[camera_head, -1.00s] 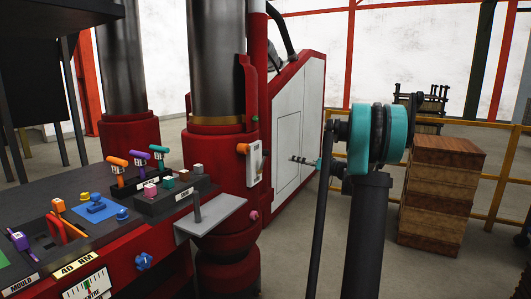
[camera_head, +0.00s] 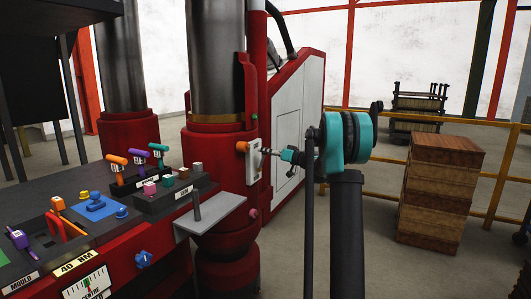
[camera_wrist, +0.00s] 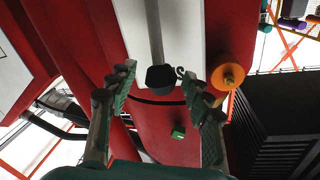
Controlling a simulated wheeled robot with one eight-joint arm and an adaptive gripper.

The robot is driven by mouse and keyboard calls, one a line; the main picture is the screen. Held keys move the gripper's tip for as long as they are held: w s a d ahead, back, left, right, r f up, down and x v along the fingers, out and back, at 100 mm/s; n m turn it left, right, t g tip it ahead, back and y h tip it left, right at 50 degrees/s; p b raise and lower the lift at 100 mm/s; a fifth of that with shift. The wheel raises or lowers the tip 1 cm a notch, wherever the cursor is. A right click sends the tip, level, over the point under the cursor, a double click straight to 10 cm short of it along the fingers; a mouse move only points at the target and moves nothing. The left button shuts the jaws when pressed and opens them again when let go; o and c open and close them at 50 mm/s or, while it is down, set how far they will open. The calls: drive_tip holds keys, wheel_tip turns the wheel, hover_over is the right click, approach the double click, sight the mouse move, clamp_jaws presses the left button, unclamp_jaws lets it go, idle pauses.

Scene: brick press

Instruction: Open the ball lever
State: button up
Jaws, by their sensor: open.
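The ball lever (camera_wrist: 160,78) shows in the wrist view as a grey rod ending in a dark ball, in front of a white plate (camera_wrist: 178,20). The same white plate shows in the head view (camera_head: 252,174) on the side of the red column; the lever is hard to make out there. My gripper (camera_wrist: 158,84) is open, with one finger on each side of the ball in the picture. The gap in depth is unclear, and I see no clear contact. In the head view my gripper (camera_head: 267,152) points left at the plate, very close to it.
An orange knob (camera_wrist: 228,77) sits just right of the lever, near my right finger. A small green button (camera_wrist: 178,132) is on the red column. A control console (camera_head: 120,215) with several coloured levers stands at left. Wooden crates (camera_head: 438,190) and a yellow railing are at right.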

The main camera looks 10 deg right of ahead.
drive_tip(key=shift+w+a, duration=0.35)
drive_tip(key=shift+a, duration=0.05)
clamp_jaws()
